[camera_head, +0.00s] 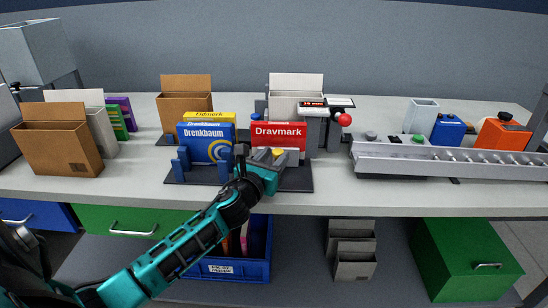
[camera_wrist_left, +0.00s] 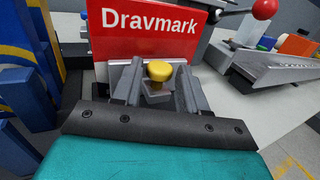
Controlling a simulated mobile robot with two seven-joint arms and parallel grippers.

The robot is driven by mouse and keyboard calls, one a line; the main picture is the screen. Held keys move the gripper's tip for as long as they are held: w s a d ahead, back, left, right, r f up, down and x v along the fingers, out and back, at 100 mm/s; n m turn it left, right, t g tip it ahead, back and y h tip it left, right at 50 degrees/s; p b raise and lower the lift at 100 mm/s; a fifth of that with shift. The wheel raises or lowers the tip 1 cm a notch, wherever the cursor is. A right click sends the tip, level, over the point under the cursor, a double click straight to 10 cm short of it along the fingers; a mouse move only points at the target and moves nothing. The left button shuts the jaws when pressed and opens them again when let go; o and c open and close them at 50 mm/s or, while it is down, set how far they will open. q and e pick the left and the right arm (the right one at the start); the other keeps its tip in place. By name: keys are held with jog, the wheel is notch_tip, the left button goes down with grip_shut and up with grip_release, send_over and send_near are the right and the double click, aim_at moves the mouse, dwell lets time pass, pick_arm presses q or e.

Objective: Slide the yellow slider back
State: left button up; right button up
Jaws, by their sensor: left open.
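The yellow slider (camera_wrist_left: 160,70) is a small rounded yellow knob on a grey block, in front of the red Dravmark box (camera_wrist_left: 150,28). In the head view the yellow slider (camera_head: 278,152) shows just beyond the tip of my left gripper (camera_head: 268,156). In the left wrist view the grey fingers of my left gripper (camera_wrist_left: 158,88) are open, one on each side of the knob. I cannot tell whether either finger touches it. The slider's lower part and track are mostly hidden by the gripper. My right gripper is not in view.
The blue Drenkbaum box (camera_head: 206,140) stands to the left of the Dravmark box. The counter front (camera_head: 400,198) is clear.

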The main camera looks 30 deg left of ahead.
pick_arm(q)
jog(key=shift+w, duration=0.2)
jog(key=c, duration=0.7)
jog(key=shift+s+d+p, duration=0.25)
jog(key=shift+s+d, duration=0.1)
jog(key=shift+s, duration=0.25)
jog(key=shift+s+d+p, duration=0.2)
jog(key=shift+s+d, duration=0.1)
jog(key=shift+s, duration=0.25)
jog(key=shift+s+d+f, duration=0.1)
jog(key=shift+d+f, duration=0.05)
jog(key=o, duration=0.6)
jog(key=shift+o, duration=0.5)
jog(key=shift+s, duration=0.1)
